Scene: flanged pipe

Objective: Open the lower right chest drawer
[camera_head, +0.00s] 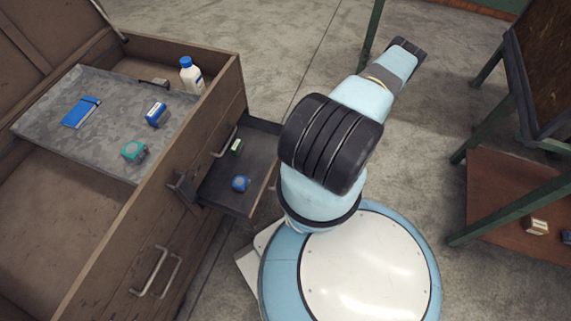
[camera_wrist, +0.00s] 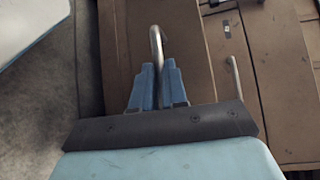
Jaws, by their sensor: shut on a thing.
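The wooden chest (camera_head: 213,90) stands at left in the head view with its lid up. Its lower right drawer (camera_head: 217,196) is pulled out from the front face, with a blue item (camera_head: 241,184) and a small green item (camera_head: 236,147) inside. My arm hides the drawer's front and my gripper in the head view. In the wrist view my gripper (camera_wrist: 156,88) has its blue fingers shut on a metal bar handle (camera_wrist: 156,42), against a brown wooden front (camera_wrist: 190,55).
Metal handles (camera_head: 150,272) sit on the near, closed part of the front. A green-legged table (camera_head: 490,222) stands at right. Bare concrete floor lies beyond the drawer.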

